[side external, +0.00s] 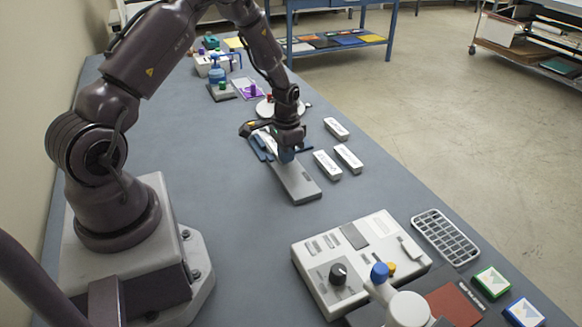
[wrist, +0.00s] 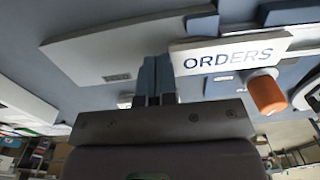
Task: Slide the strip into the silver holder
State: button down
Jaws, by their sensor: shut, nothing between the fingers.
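The silver holder (side external: 299,186), a long flat grey bar, lies on the blue-grey table below my gripper. It also shows at upper left in the wrist view (wrist: 105,58). The strip (wrist: 228,53) is white, marked ORDERS, with an orange knob (wrist: 267,93) at its edge. In the side view my gripper mostly hides it. The strip's near end lies close to the holder's end; I cannot tell whether they touch. My gripper (side external: 287,156) is shut and empty, its blue-grey fingertips (wrist: 156,66) low, beside the strip's end and over the holder's end.
Several white labelled blocks (side external: 348,158) lie right of the holder. Dark blue pieces (side external: 259,148) lie left of my gripper. A white dish (side external: 266,110) stands behind it. A light grey machine (side external: 338,248) stands in front. The table left of the holder is clear.

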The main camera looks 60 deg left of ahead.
jog(key=shift+a, duration=0.2)
jog(key=shift+a, duration=1.05)
jog(key=shift+a, duration=0.2)
jog(key=shift+a, duration=1.05)
jog(key=shift+a, duration=0.2)
jog(key=shift+a, duration=0.6)
jog(key=shift+d, duration=0.2)
jog(key=shift+d, duration=0.3)
